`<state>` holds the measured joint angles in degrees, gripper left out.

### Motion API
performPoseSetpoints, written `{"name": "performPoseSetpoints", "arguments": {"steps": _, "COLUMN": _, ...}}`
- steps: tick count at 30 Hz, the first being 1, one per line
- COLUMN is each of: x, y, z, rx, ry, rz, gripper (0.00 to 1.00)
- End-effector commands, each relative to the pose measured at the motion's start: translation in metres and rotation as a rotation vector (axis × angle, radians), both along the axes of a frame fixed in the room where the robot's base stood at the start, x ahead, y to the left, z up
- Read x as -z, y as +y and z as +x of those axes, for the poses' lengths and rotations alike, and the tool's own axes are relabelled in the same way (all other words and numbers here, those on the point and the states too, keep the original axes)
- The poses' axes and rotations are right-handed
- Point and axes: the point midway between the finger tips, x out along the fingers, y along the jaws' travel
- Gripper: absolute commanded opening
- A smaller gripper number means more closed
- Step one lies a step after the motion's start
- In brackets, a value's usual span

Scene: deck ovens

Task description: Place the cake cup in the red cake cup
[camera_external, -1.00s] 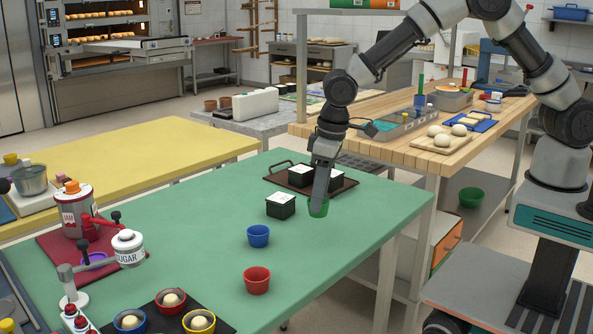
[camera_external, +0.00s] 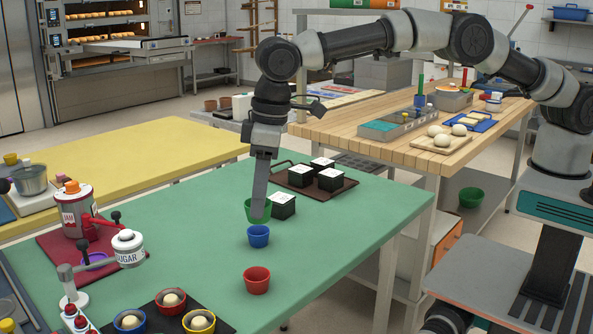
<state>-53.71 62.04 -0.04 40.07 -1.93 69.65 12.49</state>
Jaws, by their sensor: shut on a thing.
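My gripper (camera_external: 259,215) is shut on a green cake cup (camera_external: 250,206) and points down. The green cup is just above and slightly behind the blue cake cup (camera_external: 258,237), and overlaps it in the picture; I cannot tell whether they touch. The blue cup stands on the green table. The red cake cup (camera_external: 257,281) stands upright on the table nearer the camera, and looks empty.
A black box with a white top (camera_external: 282,206) stands right beside the green cup. A brown tray (camera_external: 345,187) with similar boxes lies behind it. Dough-filled cups stand on a dark tray (camera_external: 215,323) at the front. The green table (camera_external: 345,240) is clear at right.

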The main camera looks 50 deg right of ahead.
Motion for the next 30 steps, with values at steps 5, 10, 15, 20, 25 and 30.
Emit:
{"name": "performPoseSetpoints", "arguments": {"steps": 5, "x": -0.005, "y": 0.026, "z": -0.016, "rx": -0.042, "ry": -0.001, "rz": 0.003, "gripper": 0.19}}
{"name": "performPoseSetpoints", "arguments": {"steps": 10, "x": 0.012, "y": 0.032, "z": -0.021, "rx": -0.053, "ry": 0.002, "rz": 0.000, "gripper": 0.19}}
{"name": "performPoseSetpoints", "arguments": {"steps": 15, "x": 0.038, "y": 0.032, "z": -0.021, "rx": -0.053, "ry": 0.001, "rz": 0.001, "gripper": 0.19}}
{"name": "performPoseSetpoints", "arguments": {"steps": 20, "x": 0.049, "y": 0.032, "z": -0.020, "rx": -0.052, "ry": 0.000, "rz": 0.003, "gripper": 0.19}}
{"name": "performPoseSetpoints", "arguments": {"steps": 25, "x": 0.075, "y": 0.031, "z": -0.021, "rx": -0.052, "ry": 0.002, "rz": 0.000, "gripper": 0.19}}
{"name": "performPoseSetpoints", "arguments": {"steps": 30, "x": 0.094, "y": 0.032, "z": -0.020, "rx": -0.052, "ry": 0.000, "rz": 0.003, "gripper": 0.19}}
